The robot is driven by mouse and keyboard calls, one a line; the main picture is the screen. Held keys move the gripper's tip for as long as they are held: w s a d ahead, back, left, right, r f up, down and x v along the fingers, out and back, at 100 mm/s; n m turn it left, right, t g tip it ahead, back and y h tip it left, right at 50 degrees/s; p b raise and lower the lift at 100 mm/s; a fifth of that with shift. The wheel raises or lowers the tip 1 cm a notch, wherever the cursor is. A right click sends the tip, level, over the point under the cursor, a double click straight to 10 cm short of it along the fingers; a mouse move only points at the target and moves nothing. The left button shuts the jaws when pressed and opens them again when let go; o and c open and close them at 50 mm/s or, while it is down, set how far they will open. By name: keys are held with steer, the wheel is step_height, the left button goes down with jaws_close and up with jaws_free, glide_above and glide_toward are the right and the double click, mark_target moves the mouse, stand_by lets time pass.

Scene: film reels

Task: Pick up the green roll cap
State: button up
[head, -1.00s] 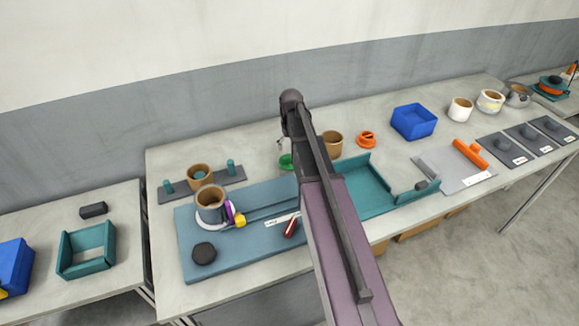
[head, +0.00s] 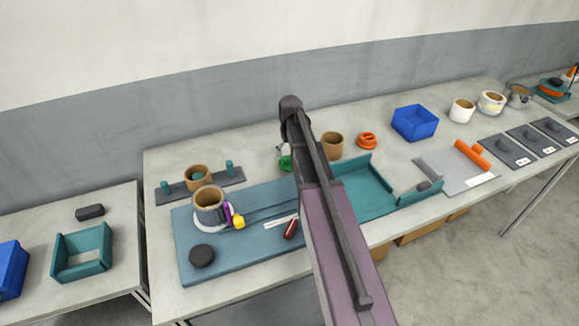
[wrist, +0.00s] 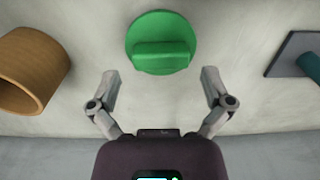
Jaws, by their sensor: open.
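The green roll cap (wrist: 160,42) is a round disc with a raised grip bar across it. It lies on the pale table at the top middle of the wrist view. In the head view the green cap (head: 285,163) is partly hidden behind my arm. My gripper (wrist: 160,77) is open, its two fingers spread apart on either side below the cap in the wrist view. Nothing is between the fingers. In the head view only a small part of my gripper (head: 281,148) shows beside the cap.
A brown roll (wrist: 32,70) lies left of the cap in the wrist view. A dark plate with a teal peg (wrist: 308,64) is at the right. In the head view, an orange cap (head: 367,141) and blue bin (head: 414,122) stand further right. Bare table surrounds the green cap.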

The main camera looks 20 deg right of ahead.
mark_target(290, 158)
steer(key=shift+w+f+b, duration=0.1)
steer(key=shift+f+b, duration=1.3)
steer(key=shift+f, duration=0.3)
steer(key=c, duration=0.9)
